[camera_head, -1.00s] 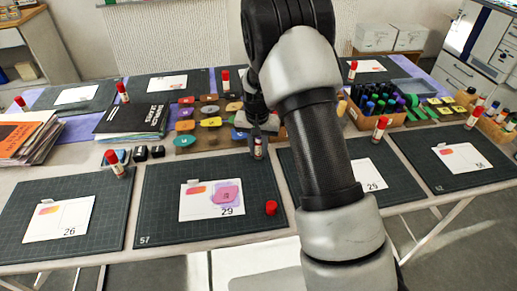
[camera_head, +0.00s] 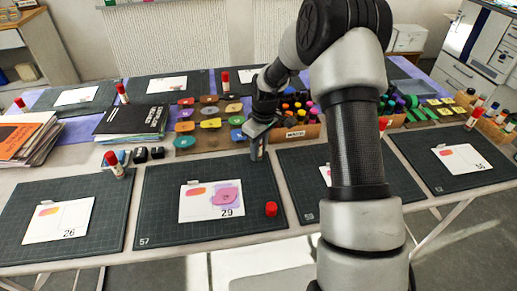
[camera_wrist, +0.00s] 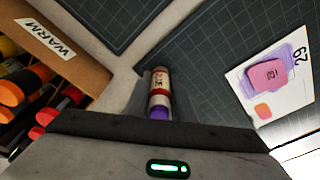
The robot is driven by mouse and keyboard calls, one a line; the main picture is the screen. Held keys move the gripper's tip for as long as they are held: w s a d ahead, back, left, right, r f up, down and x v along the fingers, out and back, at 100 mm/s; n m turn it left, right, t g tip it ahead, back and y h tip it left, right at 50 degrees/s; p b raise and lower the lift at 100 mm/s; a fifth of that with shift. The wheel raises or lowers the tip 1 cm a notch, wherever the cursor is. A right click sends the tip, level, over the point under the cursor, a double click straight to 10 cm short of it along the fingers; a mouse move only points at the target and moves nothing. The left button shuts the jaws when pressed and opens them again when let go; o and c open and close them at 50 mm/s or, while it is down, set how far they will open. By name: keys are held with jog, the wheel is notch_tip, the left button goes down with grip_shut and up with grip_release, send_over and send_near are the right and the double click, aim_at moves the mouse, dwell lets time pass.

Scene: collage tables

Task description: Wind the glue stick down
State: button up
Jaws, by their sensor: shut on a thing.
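My gripper (camera_head: 258,150) is over the back edge of the middle cutting mat. In the wrist view, my gripper (camera_wrist: 158,108) is shut on a glue stick (camera_wrist: 158,88). The glue stick has a white label, red bands and a purple end pointing toward the gripper body. How far the purple glue stands out is hard to tell. In the head view the gripper mostly hides the stick. A loose red cap (camera_head: 271,209) lies on the mat's right side.
The middle mat (camera_head: 160,235) holds a white sheet marked 29 (camera_head: 200,213). A box of markers labelled WARM (camera_wrist: 48,38) stands close beside the gripper. Colored pads (camera_head: 210,122) lie left of it. Another red-capped glue stick (camera_head: 115,165) stands at the left.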

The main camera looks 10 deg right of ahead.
jog(key=n+p, duration=0.1)
jog(key=n, duration=0.5)
jog(key=shift+g+y+p, duration=0.3)
jog(key=shift+p, duration=0.1)
jog(key=shift+n+p, duration=0.5)
jog(key=shift+n, duration=0.7)
jog(key=n+p, duration=0.1)
jog(key=n, duration=0.3)
jog(key=shift+d+g, duration=0.1)
jog(key=shift+g, duration=0.3)
jog(key=n+p, duration=0.1)
jog(key=n, duration=0.3)
jog(key=shift+f+n, duration=0.15)
jog(key=shift+n, duration=0.15)
jog(key=o, duration=1.6)
jog(key=shift+r, duration=0.2)
jog(key=shift+r+p, duration=2.5)
jog(key=shift+r, duration=1.25)
